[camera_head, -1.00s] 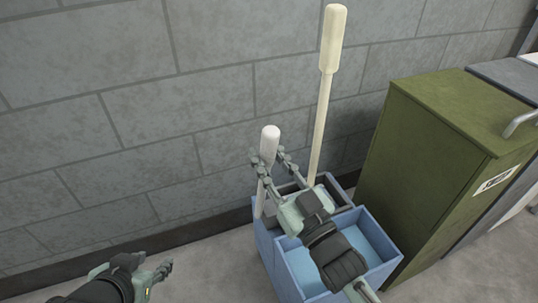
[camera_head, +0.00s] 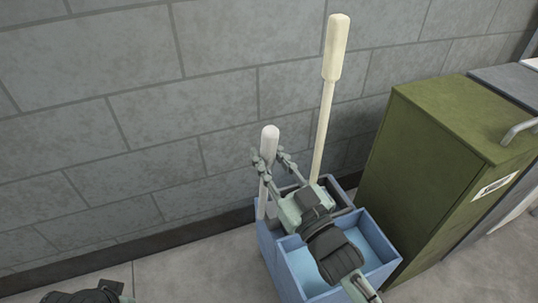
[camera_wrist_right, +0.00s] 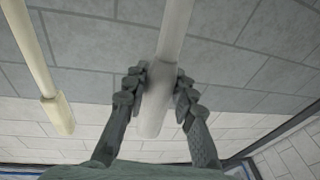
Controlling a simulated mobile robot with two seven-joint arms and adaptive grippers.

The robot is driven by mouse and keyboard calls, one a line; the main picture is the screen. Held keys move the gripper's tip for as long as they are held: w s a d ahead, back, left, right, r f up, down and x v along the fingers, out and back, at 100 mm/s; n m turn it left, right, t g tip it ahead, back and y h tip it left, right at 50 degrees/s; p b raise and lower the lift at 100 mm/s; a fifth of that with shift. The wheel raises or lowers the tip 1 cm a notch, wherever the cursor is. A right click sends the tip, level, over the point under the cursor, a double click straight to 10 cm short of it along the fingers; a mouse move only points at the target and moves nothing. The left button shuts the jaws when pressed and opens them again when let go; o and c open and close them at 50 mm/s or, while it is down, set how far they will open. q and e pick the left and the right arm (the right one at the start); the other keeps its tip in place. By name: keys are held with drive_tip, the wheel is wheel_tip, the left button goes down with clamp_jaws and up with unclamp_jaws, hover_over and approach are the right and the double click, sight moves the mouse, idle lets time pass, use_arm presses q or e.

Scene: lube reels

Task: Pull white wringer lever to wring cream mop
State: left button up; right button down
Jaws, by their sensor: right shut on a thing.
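The white wringer lever (camera_head: 270,134) stands nearly upright at the left side of the blue mop bucket (camera_head: 295,270). My right gripper (camera_head: 270,157) is shut on the lever just at its thick grip. In the right wrist view, the fingers (camera_wrist_right: 158,90) lie on both sides of the white lever grip (camera_wrist_right: 153,120). The cream mop handle (camera_head: 328,100) stands tall in the bucket, right of the lever, and shows at left in the right wrist view (camera_wrist_right: 58,112). The mop head is hidden. My left gripper (camera_head: 115,290) barely shows at the bottom edge; its fingers cannot be made out.
A grey block wall (camera_head: 130,110) runs close behind the bucket. A green cabinet (camera_head: 425,165) stands right of the bucket, with a grey unit (camera_head: 500,80) beyond it. The floor (camera_head: 190,275) left of the bucket is clear.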

drive_tip(key=shift+f, duration=0.15)
drive_tip(key=w+p, duration=0.1)
drive_tip(key=p, duration=0.1)
drive_tip(key=w+a+r+p, duration=0.1)
drive_tip(key=p, duration=0.1)
drive_tip(key=shift+w+g, duration=0.25)
drive_tip(key=shift+g, duration=0.15)
drive_tip(key=shift+w+h+p, duration=0.3)
drive_tip(key=shift+p, duration=0.25)
drive_tip(key=shift+w+a+f, duration=0.15)
drive_tip(key=shift+w, duration=0.2)
drive_tip(key=c, duration=1.2)
unclamp_jaws()
drive_tip(key=shift+o, duration=0.2)
